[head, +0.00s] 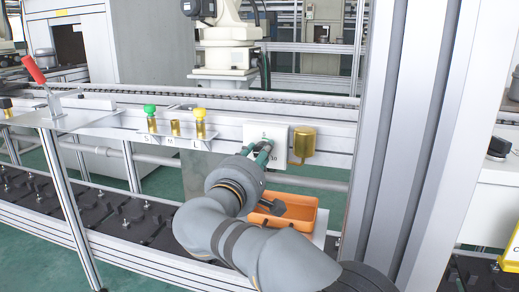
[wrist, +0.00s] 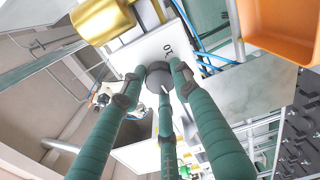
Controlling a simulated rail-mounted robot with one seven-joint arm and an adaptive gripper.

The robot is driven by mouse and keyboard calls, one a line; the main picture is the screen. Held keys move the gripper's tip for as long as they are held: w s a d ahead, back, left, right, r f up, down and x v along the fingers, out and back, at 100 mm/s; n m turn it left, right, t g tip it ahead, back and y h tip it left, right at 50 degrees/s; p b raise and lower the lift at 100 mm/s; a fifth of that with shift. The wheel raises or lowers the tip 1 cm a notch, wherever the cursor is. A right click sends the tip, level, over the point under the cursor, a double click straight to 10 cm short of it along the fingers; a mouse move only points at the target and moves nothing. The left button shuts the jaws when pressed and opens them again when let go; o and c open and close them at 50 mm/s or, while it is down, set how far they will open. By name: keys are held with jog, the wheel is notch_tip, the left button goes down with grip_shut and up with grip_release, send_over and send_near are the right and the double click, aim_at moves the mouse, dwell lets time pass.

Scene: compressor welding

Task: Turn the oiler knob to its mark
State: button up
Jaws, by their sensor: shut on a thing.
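The oiler knob (wrist: 158,72) is dark grey and round, with a thin white line on it. It sits on a white square plate (head: 302,142) on the rail, and the plate also shows in the wrist view (wrist: 148,50) with black lettering. My gripper (head: 264,152) reaches the plate from the front. In the wrist view its green fingers (wrist: 157,82) close around the knob, with dark tips against its sides. In the head view my fingers hide the knob. I cannot make out the mark it turns to.
A brass cylinder (head: 302,143) is just right of the plate. Left along the rail are brass fittings with green (head: 150,109) and yellow (head: 200,112) tops. A red-handled lever (head: 34,70) is at far left.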

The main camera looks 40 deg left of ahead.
jog(key=shift+w+d+n+p, duration=0.1)
jog(key=shift+n+p, duration=1.05)
jog(key=shift+n, duration=0.7)
jog(key=shift+w+d+n+p, duration=0.1)
jog(key=shift+n+p, duration=1)
jog(key=shift+n, duration=0.75)
jog(key=shift+r, duration=0.1)
jog(key=o, duration=1.2)
jog(key=shift+a+n, duration=0.1)
jog(key=shift+n, duration=0.2)
jog(key=shift+c, duration=0.2)
jog(key=shift+s, duration=0.1)
jog(key=shift+s, duration=0.1)
jog(key=v, duration=1.1)
jog(key=shift+s, duration=0.4)
